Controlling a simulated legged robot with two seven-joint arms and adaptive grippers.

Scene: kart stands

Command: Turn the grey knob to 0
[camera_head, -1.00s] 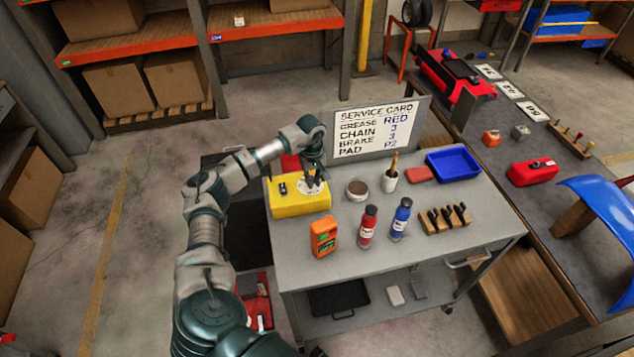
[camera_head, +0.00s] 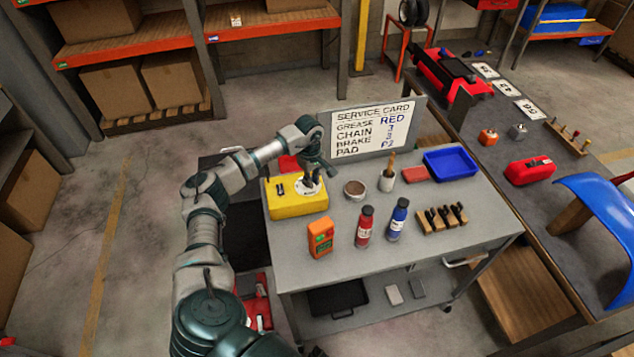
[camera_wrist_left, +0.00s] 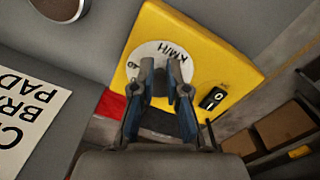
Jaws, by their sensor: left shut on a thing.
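A yellow box (camera_head: 292,208) stands at the left back of the grey cart. Its top carries a white round dial marked KM/H, which shows in the left wrist view (camera_wrist_left: 172,53). My left gripper (camera_head: 311,180) points down over this dial, and its two fingers (camera_wrist_left: 161,85) are closed on the grey knob at the dial's centre. The fingers hide most of the knob, so I cannot read where it points. A black switch (camera_wrist_left: 212,98) sits beside the dial. My right gripper is not in view.
Behind the box stands a service card (camera_head: 369,128). An orange device (camera_head: 320,237), a red bottle (camera_head: 365,227), a blue bottle (camera_head: 398,219) and a round tin (camera_head: 355,188) stand nearby on the cart (camera_head: 350,268). A blue tray (camera_head: 451,163) lies farther right.

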